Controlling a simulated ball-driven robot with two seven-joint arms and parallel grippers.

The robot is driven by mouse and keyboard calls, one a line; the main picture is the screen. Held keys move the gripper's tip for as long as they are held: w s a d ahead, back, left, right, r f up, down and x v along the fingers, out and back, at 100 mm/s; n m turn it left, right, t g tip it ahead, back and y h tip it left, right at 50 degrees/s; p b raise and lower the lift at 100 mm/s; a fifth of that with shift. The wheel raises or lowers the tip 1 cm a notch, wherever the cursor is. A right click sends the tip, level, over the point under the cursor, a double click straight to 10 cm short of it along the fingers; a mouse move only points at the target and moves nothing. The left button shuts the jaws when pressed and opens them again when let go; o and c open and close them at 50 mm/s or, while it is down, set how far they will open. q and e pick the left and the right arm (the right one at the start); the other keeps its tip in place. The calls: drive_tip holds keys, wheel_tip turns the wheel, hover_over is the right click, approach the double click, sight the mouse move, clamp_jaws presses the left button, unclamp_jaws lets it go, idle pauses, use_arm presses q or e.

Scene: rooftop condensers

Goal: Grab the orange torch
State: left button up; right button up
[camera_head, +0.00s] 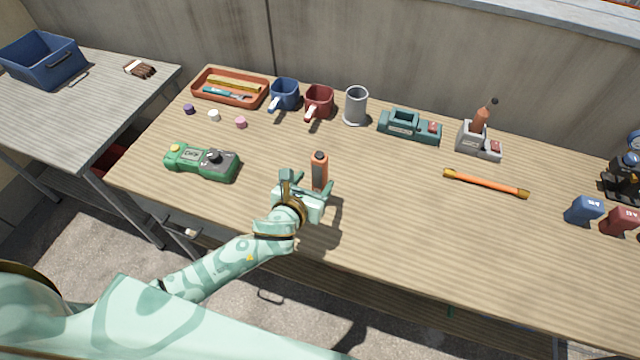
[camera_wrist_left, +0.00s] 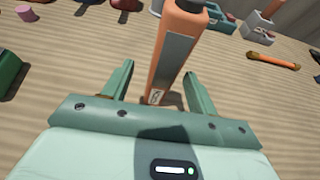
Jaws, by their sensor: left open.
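The orange torch (camera_head: 320,170), with a dark cap, stands upright on the wooden table near its middle. It also shows large in the left wrist view (camera_wrist_left: 175,50), with a grey panel on its side. My left gripper (camera_head: 308,188) is open, low at the near side of the torch. In the left wrist view its two fingers (camera_wrist_left: 158,74) are spread, one on each side of the torch's lower part, with gaps visible. The gripper hides the torch's foot in the head view. My right gripper is not in view.
A green device (camera_head: 202,162) lies to the left. An orange rod (camera_head: 486,184) lies to the right. The table's front right is clear.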

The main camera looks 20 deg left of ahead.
use_arm(q)
drive_tip(key=b+x, duration=0.1)
drive_tip(key=x, duration=0.1)
drive_tip(key=b+x, duration=0.1)
drive_tip(key=x, duration=0.2)
drive_tip(key=shift+w+d, duration=0.15)
drive_tip(key=shift+d, duration=0.1)
drive_tip(key=shift+r, duration=0.1)
drive_tip(key=c, duration=1.2)
